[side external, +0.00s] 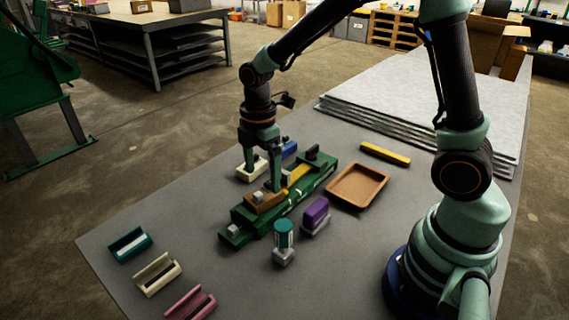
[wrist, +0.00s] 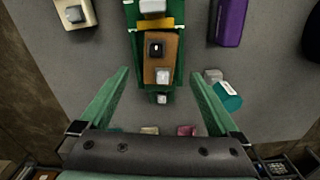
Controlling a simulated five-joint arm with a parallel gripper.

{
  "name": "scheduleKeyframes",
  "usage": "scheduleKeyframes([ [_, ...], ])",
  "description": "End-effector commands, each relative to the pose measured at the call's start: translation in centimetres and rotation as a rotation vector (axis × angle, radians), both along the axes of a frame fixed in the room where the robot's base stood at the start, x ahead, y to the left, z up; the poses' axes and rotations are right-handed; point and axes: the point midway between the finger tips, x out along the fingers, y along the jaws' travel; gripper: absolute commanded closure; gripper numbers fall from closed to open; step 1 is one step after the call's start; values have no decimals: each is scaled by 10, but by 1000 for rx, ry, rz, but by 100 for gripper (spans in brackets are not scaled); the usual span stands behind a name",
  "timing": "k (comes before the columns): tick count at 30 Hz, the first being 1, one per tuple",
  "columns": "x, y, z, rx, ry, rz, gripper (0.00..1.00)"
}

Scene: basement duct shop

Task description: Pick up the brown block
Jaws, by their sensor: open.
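The brown block (side external: 264,201) sits in the near end of a long green fixture (side external: 238,224) on the grey table. In the wrist view, the brown block (wrist: 176,48) carries a black knob and a pale grey cube on top. My gripper (side external: 262,180) is open and points down at the fixture. One finger appears close to the block in the side view; I cannot tell if they touch. In the wrist view, the open fingers of my gripper (wrist: 160,76) spread to either side of the fixture's near end, with nothing between them held.
A purple block (side external: 316,211) and a teal-topped piece (side external: 284,235) stand right of the fixture. A brown tray (side external: 339,198) and a yellow bar (side external: 385,154) lie farther right. Teal (side external: 130,243), cream (side external: 157,275) and pink (side external: 190,303) holders line the front left. Grey sheets (side external: 430,115) are stacked behind.

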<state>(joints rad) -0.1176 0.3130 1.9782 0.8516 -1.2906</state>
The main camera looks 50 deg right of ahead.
Motion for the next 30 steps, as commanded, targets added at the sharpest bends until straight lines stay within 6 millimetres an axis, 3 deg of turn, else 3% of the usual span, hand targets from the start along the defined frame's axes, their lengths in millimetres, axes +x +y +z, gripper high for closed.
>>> scheduleKeyframes([
  [5, 0, 0, -11, 0, 1, -1, 3],
  [15, 0, -2, -55, -1, 2, -1, 3],
  [24, 0, -2, -60, 0, -1, -1, 3],
  [25, 0, -2, -60, 0, -1, -1, 6],
  [30, 0, -2, -60, 0, -1, -2, 71],
])
